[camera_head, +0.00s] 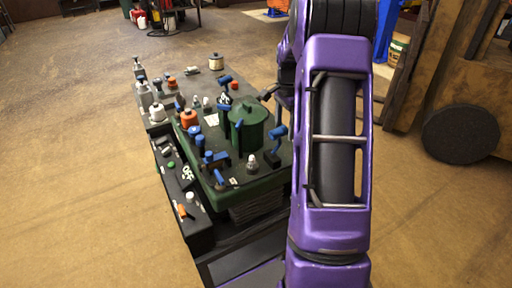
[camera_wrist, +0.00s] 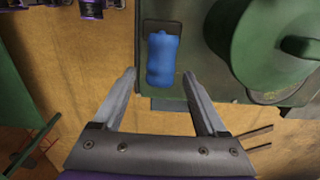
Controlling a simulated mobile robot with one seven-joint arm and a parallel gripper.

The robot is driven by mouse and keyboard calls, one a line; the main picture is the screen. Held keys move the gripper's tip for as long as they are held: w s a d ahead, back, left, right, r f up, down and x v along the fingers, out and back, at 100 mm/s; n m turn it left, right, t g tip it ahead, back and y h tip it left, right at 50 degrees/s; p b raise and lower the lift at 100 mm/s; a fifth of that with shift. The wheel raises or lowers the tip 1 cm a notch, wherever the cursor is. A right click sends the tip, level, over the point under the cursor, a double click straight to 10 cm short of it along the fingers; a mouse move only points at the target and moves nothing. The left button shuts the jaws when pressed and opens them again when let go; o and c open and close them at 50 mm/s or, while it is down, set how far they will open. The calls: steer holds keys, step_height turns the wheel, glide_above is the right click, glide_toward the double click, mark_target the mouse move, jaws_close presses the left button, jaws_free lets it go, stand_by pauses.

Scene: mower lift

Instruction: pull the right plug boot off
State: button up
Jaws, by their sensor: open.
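A blue boot-like piece (camera_wrist: 162,58) stands out in the wrist view, over a dark rectangular plate on a green deck. My gripper (camera_wrist: 159,75) is open, with its two fingers pointing toward the blue piece, one to each side of its lower end. The fingers look empty, and I cannot tell how far above the piece they are. In the head view, a blue piece (camera_head: 278,131) stands right of the green round housing (camera_head: 247,125); it may be the same one. In the head view my arm hides much of the right side.
The green housing (camera_wrist: 265,45) is close right of the fingers in the wrist view. Several blue-handled pieces, an orange-capped item (camera_head: 189,118) and bottles crowd the bench top. A dark wheel (camera_head: 461,134) and wooden frame stand at right.

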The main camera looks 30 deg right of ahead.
steer(key=shift+r, duration=3.05)
